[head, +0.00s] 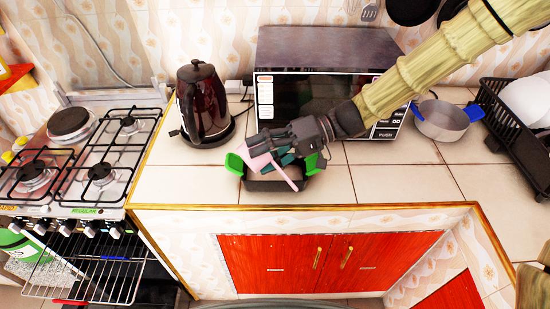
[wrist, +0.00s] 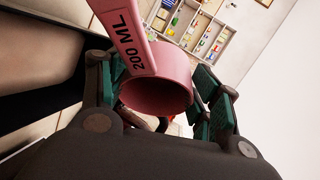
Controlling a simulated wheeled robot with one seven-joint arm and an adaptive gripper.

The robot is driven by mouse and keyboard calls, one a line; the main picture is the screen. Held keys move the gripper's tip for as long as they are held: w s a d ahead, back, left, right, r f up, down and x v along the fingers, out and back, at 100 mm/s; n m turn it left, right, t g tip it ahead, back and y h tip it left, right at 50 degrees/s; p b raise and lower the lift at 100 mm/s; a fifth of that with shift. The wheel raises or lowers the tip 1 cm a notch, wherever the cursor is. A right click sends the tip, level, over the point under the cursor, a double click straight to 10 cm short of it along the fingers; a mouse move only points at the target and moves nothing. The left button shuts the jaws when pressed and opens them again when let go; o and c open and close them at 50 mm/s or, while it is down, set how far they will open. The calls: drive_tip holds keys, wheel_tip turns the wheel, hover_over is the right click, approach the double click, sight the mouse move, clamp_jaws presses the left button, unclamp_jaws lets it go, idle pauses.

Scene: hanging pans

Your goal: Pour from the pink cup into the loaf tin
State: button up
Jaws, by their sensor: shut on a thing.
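The pink cup (head: 258,162) is a small measuring cup with a long handle, held above the loaf tin. In the wrist view the cup (wrist: 158,95) sits between my green-padded fingers, with its round mouth towards the camera and "200 ML" on its handle. The cup looks tilted; I cannot make out any contents. The loaf tin (head: 268,185) is dark with green handles and stands on the tiled counter. My gripper (head: 277,157) is shut on the cup and partly hides the tin's inside. The tin is not distinguishable in the wrist view.
A dark kettle (head: 203,105) stands left of the tin, with a gas stove (head: 85,160) further left. A microwave (head: 320,85) stands behind my gripper. A metal pot (head: 443,120) with blue handles and a black dish rack (head: 515,135) are at right. The counter right of the tin is clear.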

sight(250, 164)
drive_tip(key=h, duration=0.1)
drive_tip(key=f+t+h, duration=0.1)
drive_tip(key=a+n+t+h, duration=0.1)
drive_tip(key=h, duration=0.1)
drive_tip(key=shift+s+f+b, duration=0.15)
drive_tip(key=shift+s+b, duration=0.25)
drive_tip(key=shift+s+a+f+n+t+h, duration=0.2)
drive_tip(key=shift+a+n+t+h, duration=0.15)
drive_tip(key=shift+h, duration=0.35)
drive_tip(key=shift+s+a+r+t+h+p, duration=0.5)
drive_tip(key=shift+a+t+h+p, duration=0.1)
drive_tip(key=shift+h+p, duration=0.2)
drive_tip(key=shift+s+a+f+n+t+h+p, duration=0.35)
drive_tip(key=shift+s+a+f+t+h+p, duration=0.1)
drive_tip(key=shift+s+a+t+h+p, duration=0.35)
drive_tip(key=shift+s+a+f+n+t+h+p, duration=0.3)
drive_tip(key=shift+s+a+f+t+h+p, duration=0.2)
drive_tip(key=shift+a+h+p, duration=0.4)
drive_tip(key=shift+s+a+t+h, duration=0.1)
drive_tip(key=shift+a+t+h, duration=0.15)
drive_tip(key=shift+h, duration=0.25)
drive_tip(key=shift+d+f+p, duration=0.1)
drive_tip(key=shift+f+p, duration=0.1)
drive_tip(key=shift+p, duration=0.1)
